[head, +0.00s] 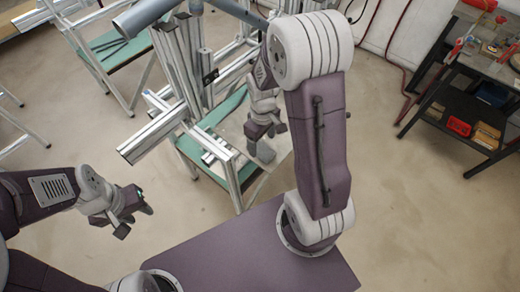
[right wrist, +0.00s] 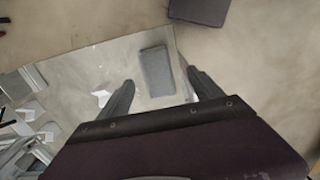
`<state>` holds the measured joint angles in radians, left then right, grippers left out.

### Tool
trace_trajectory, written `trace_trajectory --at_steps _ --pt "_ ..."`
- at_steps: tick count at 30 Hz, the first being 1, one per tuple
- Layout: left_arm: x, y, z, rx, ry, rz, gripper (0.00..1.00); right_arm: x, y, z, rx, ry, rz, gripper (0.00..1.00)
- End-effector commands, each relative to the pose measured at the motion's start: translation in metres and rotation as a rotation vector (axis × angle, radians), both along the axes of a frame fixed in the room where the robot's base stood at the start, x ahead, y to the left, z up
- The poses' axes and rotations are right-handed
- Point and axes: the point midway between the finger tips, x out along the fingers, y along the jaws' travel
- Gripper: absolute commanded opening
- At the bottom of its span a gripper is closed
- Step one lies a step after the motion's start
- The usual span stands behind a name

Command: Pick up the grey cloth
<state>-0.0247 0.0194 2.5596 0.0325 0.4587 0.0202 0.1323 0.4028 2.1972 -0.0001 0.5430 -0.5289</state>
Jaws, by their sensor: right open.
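The grey cloth (right wrist: 157,72) is a small folded rectangle lying flat on a pale, shiny plate (right wrist: 85,72) in the right wrist view. In the head view the cloth (head: 266,153) shows just below my right gripper (head: 265,132), partly hidden by it. My right gripper is open and empty. In the right wrist view its fingers (right wrist: 160,84) stand apart on either side of the cloth's near part; I cannot tell the height gap. My left gripper (head: 135,220) is open and empty, away to the left over the floor.
An aluminium profile frame (head: 150,135) with green shelves (head: 212,118) stands left of the right gripper, close to it. A dark shelf cart (head: 470,125) with red and other small items is at the right. Open floor (head: 400,215) lies at right.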

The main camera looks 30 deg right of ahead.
Motion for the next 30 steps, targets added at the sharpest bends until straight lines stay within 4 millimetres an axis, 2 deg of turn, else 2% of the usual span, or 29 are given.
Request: trace_trajectory --at_steps 5,12,20,23,27,28,29,30 --pt "0.0 0.0 0.002 0.0 0.0 0.0 0.36 0.0 -0.001 -0.008 0.0 0.002 0.0 0.75" --pt "0.0 0.0 0.006 0.0 0.0 0.0 0.36 0.002 -0.005 -0.049 0.0 0.002 0.001 0.75" --pt "0.0 0.0 0.006 0.0 0.0 0.0 0.36 0.002 -0.005 -0.054 0.0 -0.002 0.0 0.75" --pt "0.0 0.0 0.006 0.0 0.0 0.0 0.36 0.002 -0.005 -0.054 0.0 -0.002 0.0 0.5" --pt "0.0 0.0 0.006 0.0 0.0 0.0 0.36 0.002 -0.005 -0.054 -0.001 -0.001 0.0 0.11" --pt "0.0 0.0 0.006 0.0 0.0 0.0 0.36 0.002 -0.005 -0.054 -0.001 -0.001 0.0 0.1" --pt "0.0 0.0 0.006 0.0 0.0 0.0 0.36 0.002 -0.005 -0.054 -0.001 -0.001 0.0 0.04" --pt "0.0 0.0 0.006 0.0 0.0 0.0 0.36 0.002 -0.005 -0.054 -0.001 -0.001 0.0 0.04"
